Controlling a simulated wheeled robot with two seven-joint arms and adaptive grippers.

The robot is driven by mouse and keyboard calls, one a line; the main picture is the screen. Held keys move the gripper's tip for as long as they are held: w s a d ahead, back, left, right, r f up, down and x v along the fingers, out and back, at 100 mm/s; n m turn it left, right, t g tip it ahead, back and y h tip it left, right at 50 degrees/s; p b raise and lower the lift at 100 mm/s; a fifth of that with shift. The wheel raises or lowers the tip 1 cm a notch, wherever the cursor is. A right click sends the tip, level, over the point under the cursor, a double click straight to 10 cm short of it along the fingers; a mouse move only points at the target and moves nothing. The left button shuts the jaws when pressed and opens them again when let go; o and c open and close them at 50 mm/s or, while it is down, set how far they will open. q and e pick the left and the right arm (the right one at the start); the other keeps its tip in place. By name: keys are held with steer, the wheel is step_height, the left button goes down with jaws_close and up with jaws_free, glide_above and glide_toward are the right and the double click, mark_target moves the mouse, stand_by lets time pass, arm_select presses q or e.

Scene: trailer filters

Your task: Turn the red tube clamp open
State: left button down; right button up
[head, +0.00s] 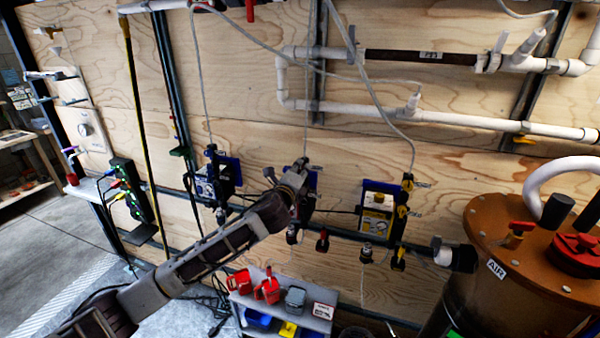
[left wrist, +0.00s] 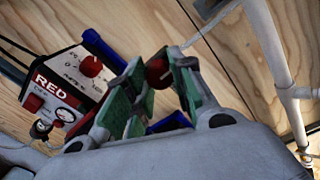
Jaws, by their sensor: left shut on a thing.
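The red tube clamp (left wrist: 158,72) shows in the left wrist view as a small red piece between the tips of my green-padded fingers. My left gripper (left wrist: 155,85) is shut on it. In the head view my left gripper (head: 296,178) reaches the plywood wall at the middle unit and hides the clamp there. The box labelled RED (left wrist: 72,88), white and black with a red knob and a gauge, is left of the fingers in the left wrist view. How far the clamp is turned cannot be told. My right gripper is not in view.
A blue-backed unit (head: 215,180) hangs to the left and a yellow-labelled one (head: 378,205) to the right. White pipes (head: 350,112) run above. A small shelf (head: 240,300) with red items stands below. A brown tank (head: 500,265) fills the lower right.

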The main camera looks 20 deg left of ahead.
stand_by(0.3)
arm_select(q)
steer(key=c, duration=1.2)
jaws_free()
steer(key=shift+s, duration=0.15)
steer(key=shift+s+a+r, duration=0.1)
steer(key=shift+s, duration=2.85)
steer(key=shift+s+r, duration=0.1)
steer(key=shift+s, duration=2.85)
